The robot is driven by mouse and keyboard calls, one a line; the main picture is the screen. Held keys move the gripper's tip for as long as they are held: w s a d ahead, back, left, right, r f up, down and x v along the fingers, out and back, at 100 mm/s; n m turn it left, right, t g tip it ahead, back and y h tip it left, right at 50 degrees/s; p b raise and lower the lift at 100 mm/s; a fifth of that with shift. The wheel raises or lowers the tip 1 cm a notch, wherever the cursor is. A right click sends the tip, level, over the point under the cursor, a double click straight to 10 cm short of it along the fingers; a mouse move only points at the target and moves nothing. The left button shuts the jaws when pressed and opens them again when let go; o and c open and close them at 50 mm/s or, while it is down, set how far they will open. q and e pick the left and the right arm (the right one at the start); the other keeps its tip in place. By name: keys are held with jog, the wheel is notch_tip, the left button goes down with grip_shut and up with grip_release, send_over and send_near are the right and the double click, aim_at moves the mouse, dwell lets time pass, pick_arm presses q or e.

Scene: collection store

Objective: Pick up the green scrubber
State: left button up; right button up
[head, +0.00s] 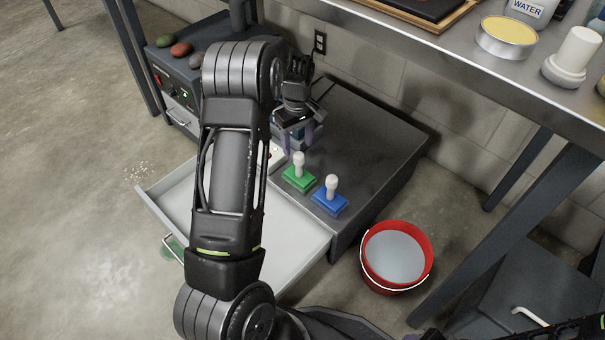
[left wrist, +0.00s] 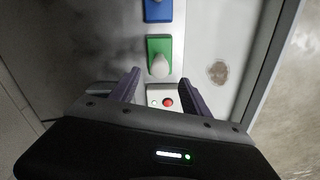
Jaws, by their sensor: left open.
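The green scrubber (head: 299,180), a green block with a white knob, stands on top of the dark cabinet beside the open drawer. It also shows in the left wrist view (left wrist: 153,45), just beyond my fingertips. My left gripper (head: 297,137) is open and empty, above the cabinet top and a little behind the scrubber. In the left wrist view its two fingers (left wrist: 160,88) straddle a pale box with a red button (left wrist: 168,102), partly hidden by the gripper. Only a dark part of my right arm shows at the bottom right edge.
A similar blue scrubber (head: 328,203) stands close to the right of the green one. The drawer (head: 290,235) is pulled out. A red bucket (head: 371,278) stands on the floor. A metal table (head: 455,62) overhangs at the upper right. The cabinet top behind the scrubbers is clear.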

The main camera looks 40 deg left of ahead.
aim_at(299, 161)
pick_arm(q)
jog(key=shift+f, duration=0.1)
jog(key=shift+f+b, duration=0.55)
jog(key=shift+f, duration=0.7)
jog(key=shift+d+f, duration=0.1)
notch_tip(299, 161, down, 4)
jog(key=b, duration=0.2)
jog(key=shift+f+b, duration=0.2)
jog(key=shift+b, duration=0.15)
jog(key=shift+f, duration=0.4)
jog(key=shift+r, duration=0.1)
grip_shut()
dwell(0.3)
